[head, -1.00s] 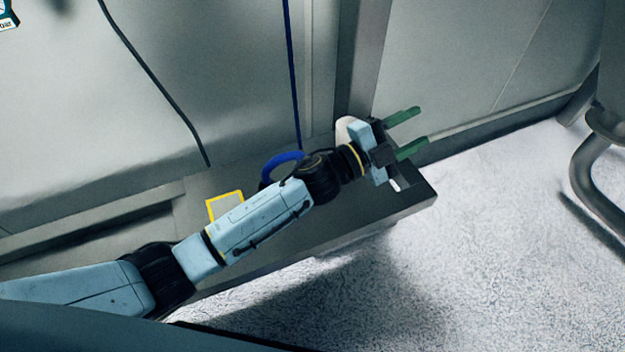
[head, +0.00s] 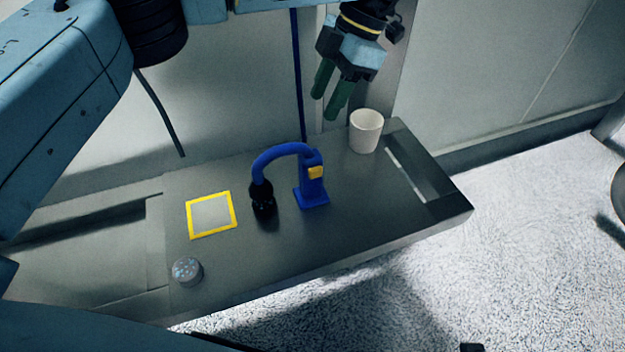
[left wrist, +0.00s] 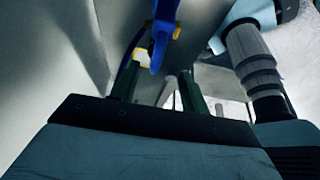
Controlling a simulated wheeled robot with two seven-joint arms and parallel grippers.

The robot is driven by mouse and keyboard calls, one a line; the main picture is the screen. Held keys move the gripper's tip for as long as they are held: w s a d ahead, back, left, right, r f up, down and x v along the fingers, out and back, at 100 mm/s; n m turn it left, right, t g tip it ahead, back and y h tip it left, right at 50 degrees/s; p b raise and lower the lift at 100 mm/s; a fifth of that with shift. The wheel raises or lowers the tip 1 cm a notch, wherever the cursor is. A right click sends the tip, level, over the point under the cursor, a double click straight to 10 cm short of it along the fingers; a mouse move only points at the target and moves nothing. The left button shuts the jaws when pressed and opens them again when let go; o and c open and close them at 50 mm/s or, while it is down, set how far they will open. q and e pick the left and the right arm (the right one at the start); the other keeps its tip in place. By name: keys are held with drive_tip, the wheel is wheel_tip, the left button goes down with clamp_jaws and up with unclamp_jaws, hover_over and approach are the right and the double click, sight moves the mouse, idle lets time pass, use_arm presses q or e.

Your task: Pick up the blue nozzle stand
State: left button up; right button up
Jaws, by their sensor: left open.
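The blue nozzle stand (head: 312,185) stands upright on the grey bench. Its curved blue hose arches left to a black nozzle (head: 263,200), and a yellow part sits on its post. My left gripper (head: 328,105) is open and empty, with green fingers pointing down, above and behind the stand and apart from it. In the left wrist view the blue stand (left wrist: 164,30) shows ahead, between and beyond the open green fingers (left wrist: 158,88). My right gripper is not in view.
The grey bench (head: 340,235) also holds a white cup (head: 366,131) right of the stand, a yellow-framed square (head: 211,238) to the left, and a small round speckled item (head: 187,271) at front left. A slot lies near the right end. A wall stands behind.

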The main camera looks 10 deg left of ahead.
sight(303, 140)
use_arm(q)
drive_tip(key=b+x, duration=0.1)
drive_tip(key=x, duration=0.5)
drive_tip(key=shift+s+a+f+b, duration=0.15)
drive_tip(key=shift+a+b, duration=0.05)
drive_tip(key=shift+b, duration=0.1)
drive_tip(key=shift+a+b+x, duration=0.2)
drive_tip(key=shift+b+x, duration=0.75)
drive_tip(key=shift+x, duration=1.75)
drive_tip(key=shift+s+a+f, duration=0.15)
drive_tip(key=shift+s+f, duration=0.1)
drive_tip(key=shift+f, duration=0.15)
drive_tip(key=shift+r, duration=0.1)
clamp_jaws()
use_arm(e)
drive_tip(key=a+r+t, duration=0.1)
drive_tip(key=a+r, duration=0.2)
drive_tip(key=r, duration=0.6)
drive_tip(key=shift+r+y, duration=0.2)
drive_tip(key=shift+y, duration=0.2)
